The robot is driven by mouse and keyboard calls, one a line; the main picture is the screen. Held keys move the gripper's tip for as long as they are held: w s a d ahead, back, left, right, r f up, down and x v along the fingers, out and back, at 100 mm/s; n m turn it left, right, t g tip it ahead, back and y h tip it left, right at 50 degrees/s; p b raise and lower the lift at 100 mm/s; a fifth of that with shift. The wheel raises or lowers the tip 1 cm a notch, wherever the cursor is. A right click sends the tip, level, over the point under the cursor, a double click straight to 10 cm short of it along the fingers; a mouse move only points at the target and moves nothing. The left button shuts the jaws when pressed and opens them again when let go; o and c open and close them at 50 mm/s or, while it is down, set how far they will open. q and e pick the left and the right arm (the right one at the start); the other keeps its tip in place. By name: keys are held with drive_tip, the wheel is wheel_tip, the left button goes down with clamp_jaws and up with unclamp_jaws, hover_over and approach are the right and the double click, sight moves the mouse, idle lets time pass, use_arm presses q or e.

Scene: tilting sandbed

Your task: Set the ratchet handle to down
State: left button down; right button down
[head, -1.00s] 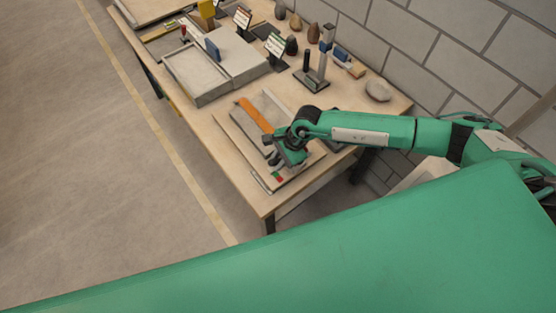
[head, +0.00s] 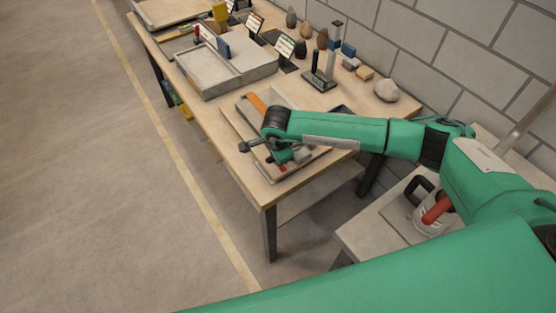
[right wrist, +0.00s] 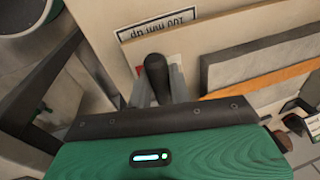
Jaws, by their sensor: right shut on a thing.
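The ratchet handle (right wrist: 156,68) shows in the right wrist view as a dark, rounded grip, between the grey fingers of my right gripper (right wrist: 159,88). The gripper is shut on it. A small red mark lies beside the handle, and a board with a printed label (right wrist: 158,24), upside down in this view, lies beyond. In the head view my right gripper (head: 282,158) is over the near end of the board on the workbench; my arm and wrist hide the handle there. Whether the handle points up or down cannot be told. My left gripper is not in view.
An orange strip (head: 256,102) lies on the board beyond my wrist. The workbench (head: 205,118) also carries a grey sand tray (head: 208,83), sign stands, a dark post stand (head: 320,80) and several stones along the wall. The floor left of the bench is clear.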

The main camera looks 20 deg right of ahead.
drive_tip(key=shift+f, duration=0.15)
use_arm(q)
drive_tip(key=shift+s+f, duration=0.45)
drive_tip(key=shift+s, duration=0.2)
use_arm(e)
drive_tip(key=shift+s+a+f+h, duration=0.1)
drive_tip(key=shift+s+f+h, duration=0.1)
drive_tip(key=shift+h, duration=0.1)
drive_tip(key=c, duration=1.3)
unclamp_jaws()
drive_tip(key=shift+w, duration=0.2)
use_arm(q)
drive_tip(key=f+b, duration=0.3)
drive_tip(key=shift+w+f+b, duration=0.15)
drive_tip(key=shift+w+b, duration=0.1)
drive_tip(key=shift+b, duration=0.15)
use_arm(e)
drive_tip(key=v, duration=1.3)
drive_tip(key=shift+s+r, duration=0.2)
drive_tip(key=shift+r, duration=0.15)
